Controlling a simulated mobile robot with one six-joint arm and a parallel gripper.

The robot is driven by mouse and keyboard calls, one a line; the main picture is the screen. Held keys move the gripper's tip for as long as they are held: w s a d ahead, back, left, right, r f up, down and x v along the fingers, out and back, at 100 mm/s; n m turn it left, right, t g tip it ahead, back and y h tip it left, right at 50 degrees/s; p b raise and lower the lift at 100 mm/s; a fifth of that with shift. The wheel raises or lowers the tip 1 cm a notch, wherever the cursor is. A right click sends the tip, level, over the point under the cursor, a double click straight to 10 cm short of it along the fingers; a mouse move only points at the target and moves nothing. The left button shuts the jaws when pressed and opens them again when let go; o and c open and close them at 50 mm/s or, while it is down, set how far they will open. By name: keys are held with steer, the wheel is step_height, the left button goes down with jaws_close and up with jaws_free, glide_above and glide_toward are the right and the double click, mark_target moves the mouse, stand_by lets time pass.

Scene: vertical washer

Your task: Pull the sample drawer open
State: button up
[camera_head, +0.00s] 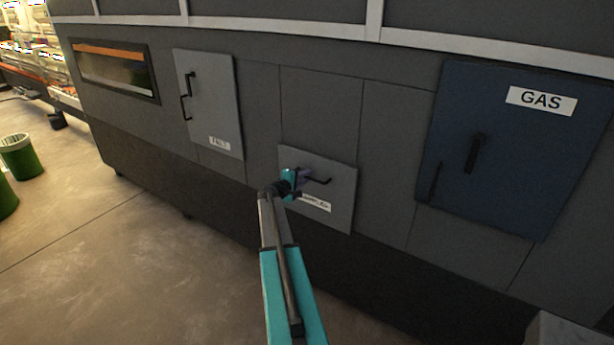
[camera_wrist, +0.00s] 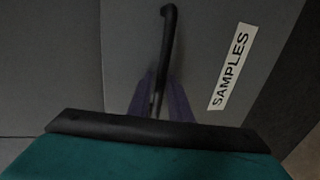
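The sample drawer (camera_head: 340,205) is a light grey panel low in the dark machine wall, and it looks flush with the wall around it. Its label reads SAMPLES (camera_wrist: 230,68) in the wrist view. The black bar handle (camera_head: 321,181) stands out from the panel; it also shows in the wrist view (camera_wrist: 167,35). My gripper (camera_head: 303,177) is at the handle's left end in the head view. In the wrist view its two purple fingers (camera_wrist: 159,88) stand close on either side of the bar and look shut on it. The bar's near end is hidden by my gripper.
A grey door (camera_head: 212,105) with a black handle is up to the left. A blue GAS door (camera_head: 510,150) with a black handle is to the right. The floor (camera_head: 130,255) in front is clear. Green bins (camera_head: 20,160) stand far left.

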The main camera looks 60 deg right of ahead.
jaws_close()
